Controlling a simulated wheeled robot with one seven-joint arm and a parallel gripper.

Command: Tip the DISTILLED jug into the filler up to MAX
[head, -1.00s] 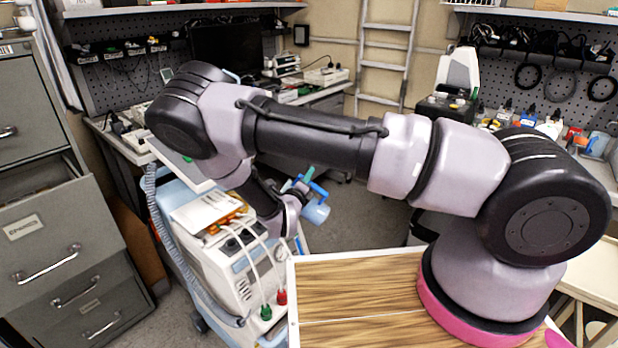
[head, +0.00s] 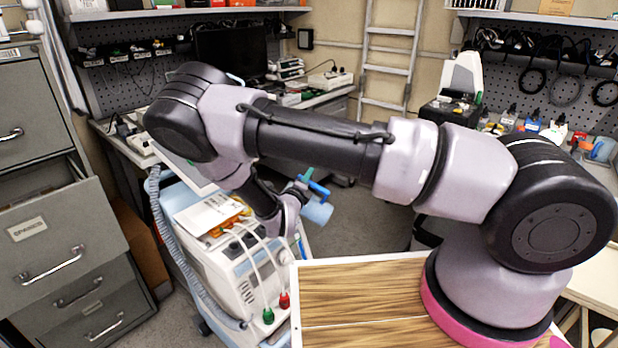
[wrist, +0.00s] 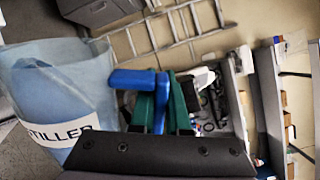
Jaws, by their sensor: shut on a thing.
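The DISTILLED jug (wrist: 62,85) is a translucent pale blue vessel at the left of the wrist view; its white label shows "STILLED" in part. My gripper (wrist: 165,105), with green fingers, is shut on the jug's blue handle (wrist: 133,79). In the head view the jug (head: 318,212) hangs in the air beside the blue-and-white machine, below the green fingertips (head: 306,175). My arm hides part of that area. The water level in the jug cannot be told. I cannot make out the filler or a MAX mark in either view.
The wheeled machine (head: 240,283) carries papers (head: 207,214), hoses and red and green caps. A wood-topped surface (head: 360,290) is at the front, filing cabinets (head: 50,230) at left. Open floor (head: 365,225) lies behind the jug. A ladder (head: 388,60) leans at the back.

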